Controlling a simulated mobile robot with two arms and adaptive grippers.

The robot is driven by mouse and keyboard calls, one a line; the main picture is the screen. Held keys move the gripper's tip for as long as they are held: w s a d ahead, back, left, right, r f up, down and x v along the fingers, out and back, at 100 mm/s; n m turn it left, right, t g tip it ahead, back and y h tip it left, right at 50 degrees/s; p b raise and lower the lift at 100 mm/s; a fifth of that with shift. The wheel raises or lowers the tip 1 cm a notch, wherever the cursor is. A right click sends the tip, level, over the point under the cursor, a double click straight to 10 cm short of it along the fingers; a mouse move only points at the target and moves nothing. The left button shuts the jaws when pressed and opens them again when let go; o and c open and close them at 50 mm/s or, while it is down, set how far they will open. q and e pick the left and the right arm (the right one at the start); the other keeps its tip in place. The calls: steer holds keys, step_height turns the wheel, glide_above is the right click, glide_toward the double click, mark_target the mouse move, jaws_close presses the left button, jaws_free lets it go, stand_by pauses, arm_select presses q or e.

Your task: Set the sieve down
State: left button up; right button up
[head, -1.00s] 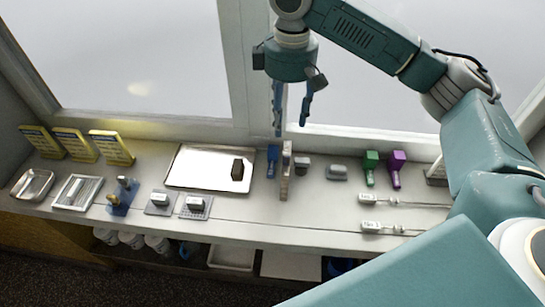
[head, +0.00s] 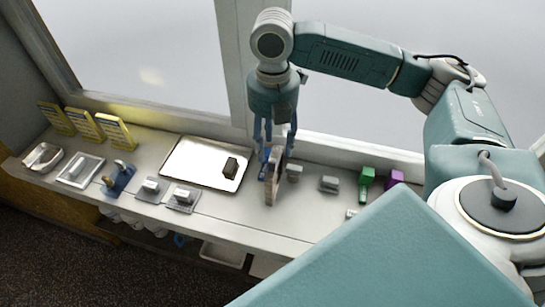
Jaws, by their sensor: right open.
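My right gripper (head: 277,145) is open, fingers pointing down, over the back middle of the counter. Its fingertips are at or just above the top of a narrow upright panel (head: 272,184), brownish with a pale edge, which stands on edge on the counter. This may be the sieve, but its mesh face does not show clearly. I cannot tell if the fingers touch it. A blue block-like thing (head: 264,165) is close at its left, partly behind the fingers. My left gripper is not in view.
The counter holds a bright tray (head: 190,164) with a dark block (head: 230,168), small grey blocks (head: 329,184), a green item (head: 366,180) and a purple item (head: 394,178). Yellow cards (head: 114,131) stand at the left. My arm hides the right end.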

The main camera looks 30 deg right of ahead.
mark_target(272, 153)
steer(key=shift+d+f, duration=0.15)
steer(key=shift+f, duration=0.45)
steer(key=f, duration=0.1)
steer(key=f+p, duration=0.1)
steer(key=f, duration=0.3)
steer(key=shift+w+p, duration=0.25)
steer(key=shift+p, duration=0.1)
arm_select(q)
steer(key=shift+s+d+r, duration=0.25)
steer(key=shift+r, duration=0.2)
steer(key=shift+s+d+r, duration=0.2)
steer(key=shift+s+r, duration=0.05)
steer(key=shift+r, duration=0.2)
arm_select(e)
steer(key=shift+r, duration=0.1)
jaws_close()
